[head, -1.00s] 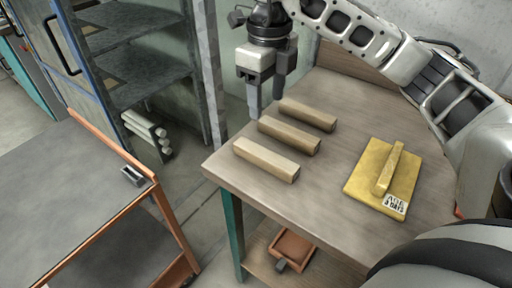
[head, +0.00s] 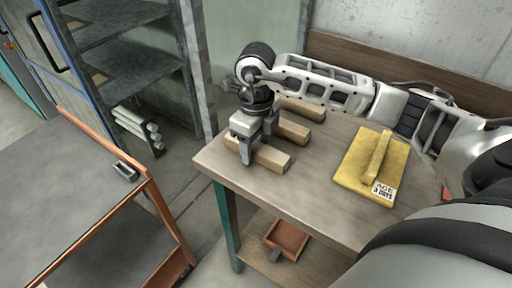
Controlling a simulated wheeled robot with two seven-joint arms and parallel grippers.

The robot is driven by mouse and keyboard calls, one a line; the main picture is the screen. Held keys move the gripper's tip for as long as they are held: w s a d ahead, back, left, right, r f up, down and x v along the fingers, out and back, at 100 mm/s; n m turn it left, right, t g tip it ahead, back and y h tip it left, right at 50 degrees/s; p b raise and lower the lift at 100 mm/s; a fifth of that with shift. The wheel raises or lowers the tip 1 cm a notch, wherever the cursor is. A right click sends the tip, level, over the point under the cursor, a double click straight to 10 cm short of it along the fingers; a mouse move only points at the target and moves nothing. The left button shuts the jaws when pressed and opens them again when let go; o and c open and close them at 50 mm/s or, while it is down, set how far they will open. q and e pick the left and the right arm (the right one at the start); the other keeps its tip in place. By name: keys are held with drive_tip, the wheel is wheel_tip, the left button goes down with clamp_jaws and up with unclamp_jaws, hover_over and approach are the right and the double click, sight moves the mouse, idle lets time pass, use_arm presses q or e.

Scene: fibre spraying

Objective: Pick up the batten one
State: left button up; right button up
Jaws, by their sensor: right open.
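Three pale wooden battens lie side by side on the wooden table: the nearest batten (head: 273,160), the middle batten (head: 293,131) and the far batten (head: 304,108). My right gripper (head: 256,147) is open and points down over the left part of the nearest batten. One finger shows at the batten's near-left side; the other is towards the middle batten. I cannot tell whether the fingers touch the wood. My left gripper is not in view.
A yellow board (head: 351,178) with a raised bar and an "AGE" label lies on the table (head: 310,200) at right. A grey-topped cart (head: 60,190) with orange edges stands at left. Shelves (head: 125,50) stand behind. An orange tray (head: 287,240) sits on the lower shelf.

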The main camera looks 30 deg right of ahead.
drive_tip(key=c, duration=1.1)
